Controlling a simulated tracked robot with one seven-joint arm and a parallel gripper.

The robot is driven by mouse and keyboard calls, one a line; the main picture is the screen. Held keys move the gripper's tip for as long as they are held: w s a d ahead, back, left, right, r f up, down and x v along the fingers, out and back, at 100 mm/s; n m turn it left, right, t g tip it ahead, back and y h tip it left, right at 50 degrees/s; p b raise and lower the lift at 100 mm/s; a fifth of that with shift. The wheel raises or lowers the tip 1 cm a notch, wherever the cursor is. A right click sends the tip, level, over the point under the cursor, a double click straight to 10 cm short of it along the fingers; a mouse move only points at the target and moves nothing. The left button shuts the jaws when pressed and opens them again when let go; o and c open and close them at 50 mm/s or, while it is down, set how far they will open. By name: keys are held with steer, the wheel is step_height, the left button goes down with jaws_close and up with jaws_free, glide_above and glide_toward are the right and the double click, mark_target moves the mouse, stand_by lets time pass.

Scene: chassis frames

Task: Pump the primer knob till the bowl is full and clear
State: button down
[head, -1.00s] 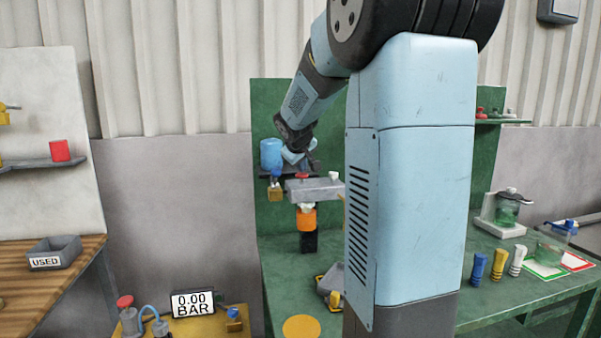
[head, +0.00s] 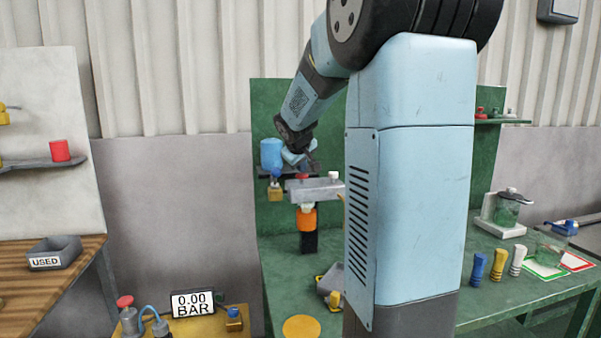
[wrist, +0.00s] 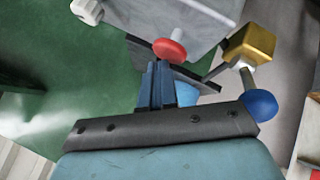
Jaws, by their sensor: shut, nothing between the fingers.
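The red primer knob (head: 303,176) stands on top of the grey filter head block (head: 315,189) on the green bench's back panel. In the wrist view the red knob (wrist: 170,50) sits on its pale stem just past my fingertips. My gripper (head: 315,166) is above the block; its blue fingers are together and empty in the wrist view (wrist: 158,64). Contact with the knob cannot be told. A small whitish, clear-looking part (head: 307,207) shows under the block, above an orange part (head: 306,219). Whether this is the bowl, and how full it is, cannot be told.
A brass block with a blue knob (wrist: 261,103) is close beside my gripper. A white knob (head: 334,175) stands on the head's right. A blue cylinder (head: 271,153) is on a dark shelf behind. My column hides part of the bench. The gauge (head: 193,303) reads 0.00 BAR.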

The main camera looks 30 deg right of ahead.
mark_target(301, 175)
steer(key=shift+r, duration=1.2)
steer(key=shift+r, duration=2.5)
steer(key=s+a+f+y, duration=0.1)
steer(key=s+a+f, duration=0.2)
steer(key=s+a, duration=0.4)
steer(key=s+a+f+m+g+y, duration=0.1)
steer(key=s+a+f, duration=0.3)
steer(key=s, duration=1.1)
steer(key=s+a+f+m+g+y, duration=0.1)
steer(key=s+a+f+y, duration=0.2)
steer(key=s+a, duration=0.6)
steer(key=shift+s+a+f, duration=0.35)
steer(key=shift+s+f, duration=0.4)
steer(key=shift+s, duration=0.4)
